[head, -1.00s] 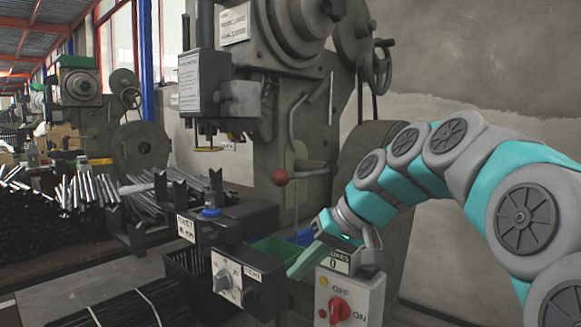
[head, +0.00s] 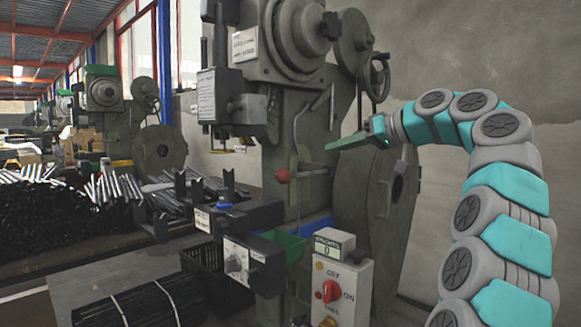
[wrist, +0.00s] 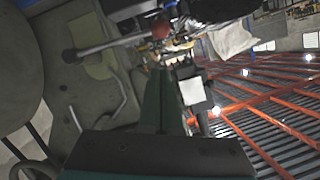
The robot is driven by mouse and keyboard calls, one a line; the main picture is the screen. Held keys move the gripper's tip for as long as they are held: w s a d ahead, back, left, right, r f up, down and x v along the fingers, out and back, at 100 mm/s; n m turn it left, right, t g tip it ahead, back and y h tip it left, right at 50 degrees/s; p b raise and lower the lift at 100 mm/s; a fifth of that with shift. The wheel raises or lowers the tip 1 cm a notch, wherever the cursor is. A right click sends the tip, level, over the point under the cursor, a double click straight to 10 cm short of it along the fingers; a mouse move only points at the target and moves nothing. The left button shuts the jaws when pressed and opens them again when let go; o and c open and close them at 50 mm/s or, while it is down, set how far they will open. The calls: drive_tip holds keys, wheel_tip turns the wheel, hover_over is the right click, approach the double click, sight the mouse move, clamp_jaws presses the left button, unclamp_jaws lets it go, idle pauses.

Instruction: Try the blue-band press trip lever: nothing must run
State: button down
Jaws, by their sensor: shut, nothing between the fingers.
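The trip lever, a metal rod (head: 308,173) with a red ball end (head: 283,176), sticks out from the front of the grey-green press (head: 280,130). A blue strip (head: 310,225) shows low on this press. The red ball also shows near the top of the wrist view (wrist: 160,29). My gripper (head: 328,148) is shut and empty, its slim green fingers pointing left. In the head view it appears above and right of the ball, with a visible gap. The counter (head: 327,250) on the control box reads 0.
Metal rods are heaped at left. Open air lies right of the press, before the wall.

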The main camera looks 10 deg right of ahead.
drive_tip(key=shift+s+d+r, duration=0.3)
drive_tip(key=shift+d+r, duration=0.1)
drive_tip(key=shift+r, duration=0.1)
drive_tip(key=s+f+b+x, duration=0.1)
drive_tip(key=f+x, duration=0.1)
drive_tip(key=x, duration=1.1)
drive_tip(key=shift+f, duration=0.1)
idle(0.3)
